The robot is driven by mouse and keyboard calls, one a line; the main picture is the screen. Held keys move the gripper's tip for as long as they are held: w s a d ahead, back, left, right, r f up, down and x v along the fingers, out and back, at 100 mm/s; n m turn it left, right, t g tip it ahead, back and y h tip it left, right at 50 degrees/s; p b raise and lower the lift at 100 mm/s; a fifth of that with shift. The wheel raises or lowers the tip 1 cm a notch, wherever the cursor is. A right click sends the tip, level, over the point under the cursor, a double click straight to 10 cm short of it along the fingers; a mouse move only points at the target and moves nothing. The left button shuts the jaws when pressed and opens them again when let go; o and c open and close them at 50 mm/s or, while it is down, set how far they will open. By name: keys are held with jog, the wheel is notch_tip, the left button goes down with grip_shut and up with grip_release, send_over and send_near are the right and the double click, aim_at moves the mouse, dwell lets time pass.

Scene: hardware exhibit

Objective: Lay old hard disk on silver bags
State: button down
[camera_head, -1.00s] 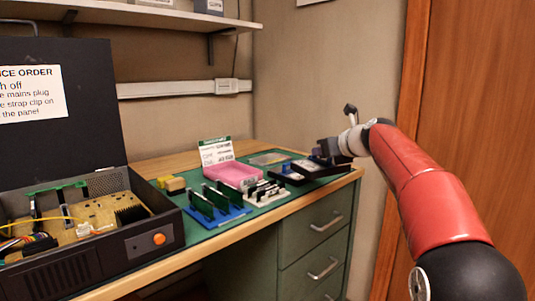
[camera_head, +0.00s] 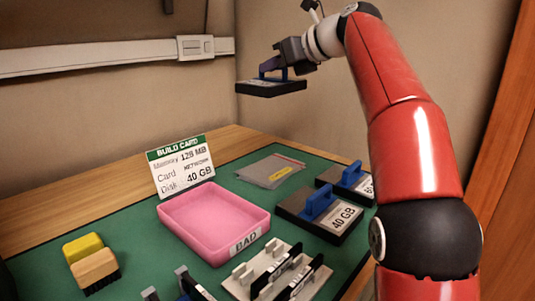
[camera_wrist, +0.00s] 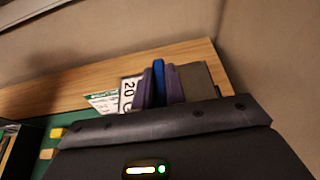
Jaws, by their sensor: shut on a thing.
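My gripper (camera_head: 279,68) is shut on the blue handle of a dark, flat hard disk (camera_head: 270,89), held in the air at the back, well above the table. In the wrist view the blue handle (camera_wrist: 159,82) stands between the fingers, beside a white label (camera_wrist: 128,93) reading "20". The silver bags (camera_head: 262,171) lie flat on the green mat, with a yellow strip on them. The held disk is above them and apart. Two other disks with blue handles, one nearer (camera_head: 300,221) labelled 40 GB and one farther (camera_head: 338,190), sit right of the bags.
A pink tray (camera_head: 172,214) marked BAD stands left of the disks, with a build card (camera_head: 180,165) behind it. A white rack (camera_head: 240,284) with dark cards is in front. A wall rail (camera_head: 110,60) runs behind.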

notch_tip(320, 180, down, 19)
jog(key=b, duration=1)
jog(key=shift+s+f+b, duration=0.1)
jog(key=shift+f+b, duration=0.1)
jog(key=shift+b, duration=0.2)
jog(key=c, duration=1.5)
grip_release()
jog(key=shift+f, duration=0.1)
jog(key=shift+o, duration=0.2)
jog(key=shift+d, duration=0.1)
jog(key=shift+s+d+r, duration=0.15)
jog(key=shift+d+r, duration=0.05)
jog(key=p+v, duration=0.2)
jog(key=v, duration=0.9)
jog(key=shift+s+r, duration=0.1)
jog(key=shift+r, duration=0.05)
